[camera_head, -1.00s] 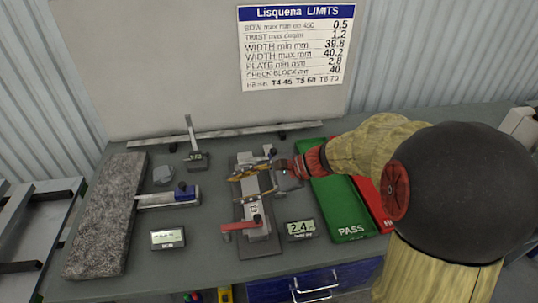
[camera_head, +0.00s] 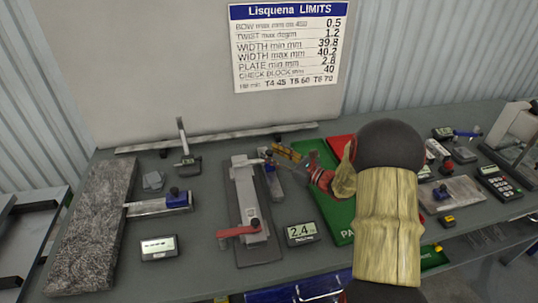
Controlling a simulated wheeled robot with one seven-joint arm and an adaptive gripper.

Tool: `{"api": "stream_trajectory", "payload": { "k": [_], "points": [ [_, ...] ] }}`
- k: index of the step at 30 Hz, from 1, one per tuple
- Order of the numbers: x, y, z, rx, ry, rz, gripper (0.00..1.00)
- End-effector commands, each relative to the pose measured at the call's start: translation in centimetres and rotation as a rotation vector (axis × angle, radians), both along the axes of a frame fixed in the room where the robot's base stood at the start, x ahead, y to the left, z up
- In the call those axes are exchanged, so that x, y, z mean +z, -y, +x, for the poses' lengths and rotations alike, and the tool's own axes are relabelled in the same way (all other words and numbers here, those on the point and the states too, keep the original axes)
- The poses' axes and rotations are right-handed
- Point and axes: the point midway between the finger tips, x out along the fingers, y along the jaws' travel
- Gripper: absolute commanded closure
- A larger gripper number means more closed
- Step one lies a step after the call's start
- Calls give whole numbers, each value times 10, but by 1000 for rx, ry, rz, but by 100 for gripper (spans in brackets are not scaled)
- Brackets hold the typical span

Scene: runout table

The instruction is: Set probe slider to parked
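The measuring fixture (camera_head: 244,196) stands mid-table, a long grey rail on a dark base with a red lever (camera_head: 238,231) at its near end. A narrow grey piece with a dark knob (camera_head: 272,178) lies along its right side; it may be the probe slider, but I cannot be sure. A small display (camera_head: 300,233) beside the fixture reads 2.4. My gripper (camera_head: 284,153), with orange-yellow fingers and a red body, is just right of the fixture's far end, close to the knob. Its fingers overlap in this view, so their opening and any contact are unclear.
A green PASS tray (camera_head: 337,217) and a red tray (camera_head: 338,143) lie right of the fixture, partly behind my arm. A granite slab (camera_head: 93,228), a blue-knobbed gauge (camera_head: 160,204) and another display (camera_head: 158,248) are at left. A straightedge (camera_head: 215,137) lies along the back.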

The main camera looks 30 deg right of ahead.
Motion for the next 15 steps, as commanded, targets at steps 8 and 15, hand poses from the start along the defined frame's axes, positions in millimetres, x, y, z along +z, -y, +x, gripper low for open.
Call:
{"api": "stream_trajectory", "payload": {
  "k": [8,15],
  "points": [
    [0,-8,17,1,-1,1,60],
    [0,-7,17,0,-1,0,61]
  ]
}}
